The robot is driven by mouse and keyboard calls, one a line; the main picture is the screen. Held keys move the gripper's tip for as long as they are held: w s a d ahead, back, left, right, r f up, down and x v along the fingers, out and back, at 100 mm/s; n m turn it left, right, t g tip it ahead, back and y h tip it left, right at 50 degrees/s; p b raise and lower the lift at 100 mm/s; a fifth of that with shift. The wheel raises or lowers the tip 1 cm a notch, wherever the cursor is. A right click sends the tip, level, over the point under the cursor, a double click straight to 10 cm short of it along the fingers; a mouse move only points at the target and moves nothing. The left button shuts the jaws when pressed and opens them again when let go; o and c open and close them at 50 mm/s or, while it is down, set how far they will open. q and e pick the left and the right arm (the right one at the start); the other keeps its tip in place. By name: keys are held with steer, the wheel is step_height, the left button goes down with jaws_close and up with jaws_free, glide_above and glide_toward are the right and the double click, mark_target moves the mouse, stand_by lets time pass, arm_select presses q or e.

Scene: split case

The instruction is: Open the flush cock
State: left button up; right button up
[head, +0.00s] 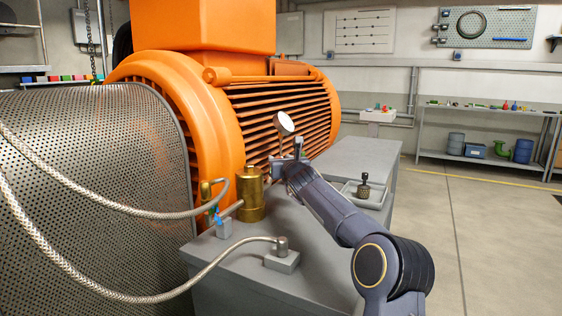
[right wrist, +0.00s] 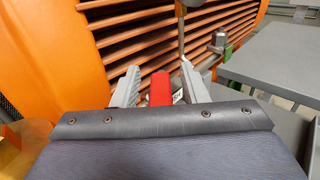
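My right gripper (head: 287,160) is beside the orange motor housing, near a round dial gauge on a thin stem (head: 284,123). In the right wrist view its two grey fingers (right wrist: 158,85) stand apart, with a red lever-like piece (right wrist: 160,88) between them. Narrow gaps show on both sides of the red piece, so the gripper looks open around it. I take the red piece for the cock's handle, but its body is hidden. A small blue-handled fitting (head: 217,214) is by the brass cylinder (head: 250,196). My left gripper is not in view.
The orange motor (head: 206,100) and perforated guard (head: 90,150) fill the left. Braided hoses (head: 120,299) cross in front. A knobbed piece (head: 364,187) stands in a tray on the grey plinth (head: 350,156). The floor at right is open.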

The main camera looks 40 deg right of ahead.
steer(key=b+v, duration=0.4)
steer(key=v, duration=0.4)
steer(key=shift+w, duration=0.1)
